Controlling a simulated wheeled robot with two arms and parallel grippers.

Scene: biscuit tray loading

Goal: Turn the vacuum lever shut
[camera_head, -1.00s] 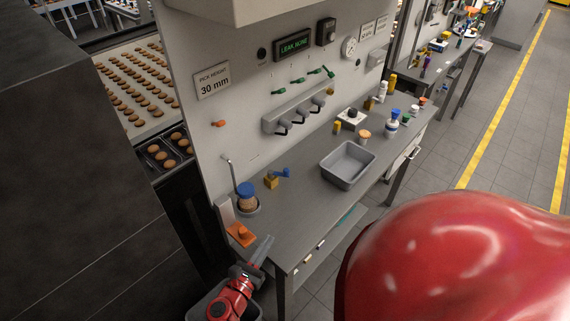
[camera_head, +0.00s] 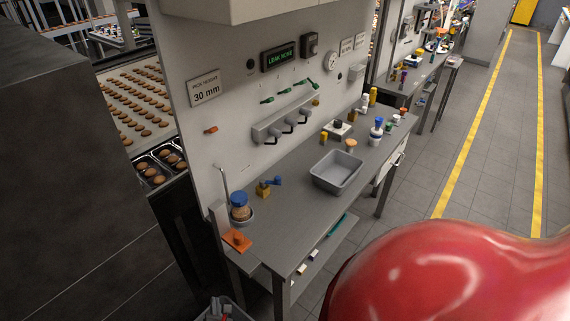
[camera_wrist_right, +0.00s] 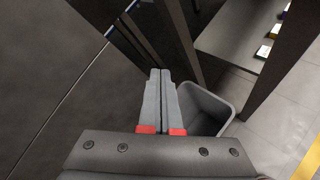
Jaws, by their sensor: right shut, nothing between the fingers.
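No lever is clearly labelled as the vacuum one. A small brass block with a blue lever (camera_head: 272,182) sits on the bench near its left end. Several green levers (camera_head: 283,93) are on the wall panel under the green-lit display. An orange lever (camera_head: 210,130) is on the panel at left. My right gripper (camera_head: 215,308) is barely visible at the bottom edge in the head view, well below and apart from these levers. In the right wrist view its fingers (camera_wrist_right: 160,75) are together and empty, over the floor beside a grey bin (camera_wrist_right: 207,108). My left gripper is not in view.
The grey bench (camera_head: 290,221) holds a grey tray (camera_head: 338,173), a blue-topped jar (camera_head: 240,204) and an orange piece (camera_head: 236,240). A dark cabinet (camera_head: 70,170) stands close on the left. The floor aisle (camera_head: 487,150) on the right is clear.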

